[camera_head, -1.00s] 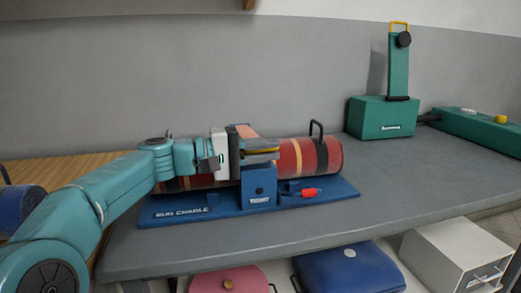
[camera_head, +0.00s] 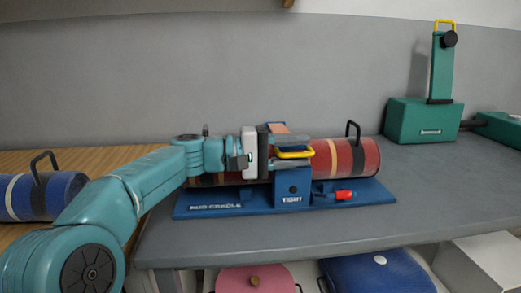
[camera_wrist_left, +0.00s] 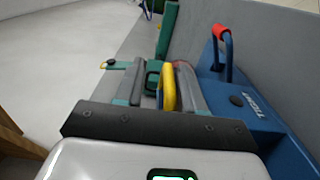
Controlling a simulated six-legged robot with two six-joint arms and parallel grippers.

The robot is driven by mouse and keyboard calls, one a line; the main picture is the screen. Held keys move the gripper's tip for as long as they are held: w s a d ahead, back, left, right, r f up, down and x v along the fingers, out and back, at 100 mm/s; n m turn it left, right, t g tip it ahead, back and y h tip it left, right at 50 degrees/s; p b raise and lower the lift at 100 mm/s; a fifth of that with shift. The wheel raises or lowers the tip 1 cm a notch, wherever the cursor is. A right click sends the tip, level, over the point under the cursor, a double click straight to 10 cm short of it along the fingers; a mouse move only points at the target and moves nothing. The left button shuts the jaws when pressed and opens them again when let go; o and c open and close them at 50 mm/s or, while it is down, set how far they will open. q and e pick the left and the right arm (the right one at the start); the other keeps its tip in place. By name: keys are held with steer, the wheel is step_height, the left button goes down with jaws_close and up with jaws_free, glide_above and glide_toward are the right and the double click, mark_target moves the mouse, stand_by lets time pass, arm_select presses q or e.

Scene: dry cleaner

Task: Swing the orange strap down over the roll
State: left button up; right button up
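The red striped roll (camera_head: 345,157) lies in the blue cradle (camera_head: 225,205), marked TIGHT on its front block. A pale orange piece (camera_head: 279,129), perhaps the strap, shows above the roll behind my left gripper; the rest of it is hidden. A yellow handle (camera_head: 295,154) is over the roll above the block. My left gripper (camera_head: 292,147) is at this handle, fingers apart. In the left wrist view the yellow handle (camera_wrist_left: 168,88) is between the two grey fingers, close to the right one, with a gap on the left. My right gripper is out of view.
A red-tipped lever (camera_head: 344,195) is on the cradle's right side. A black loop (camera_head: 353,131) stands on the roll. A green machine (camera_head: 420,120) stands at the back right. A blue roll (camera_head: 42,195) lies at left.

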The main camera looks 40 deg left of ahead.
arm_select(q)
steer(key=p+v, duration=0.2)
steer(key=v, duration=1.3)
steer(key=shift+p, duration=0.3)
steer(key=shift+d+r, duration=0.1)
steer(key=shift+d, duration=0.05)
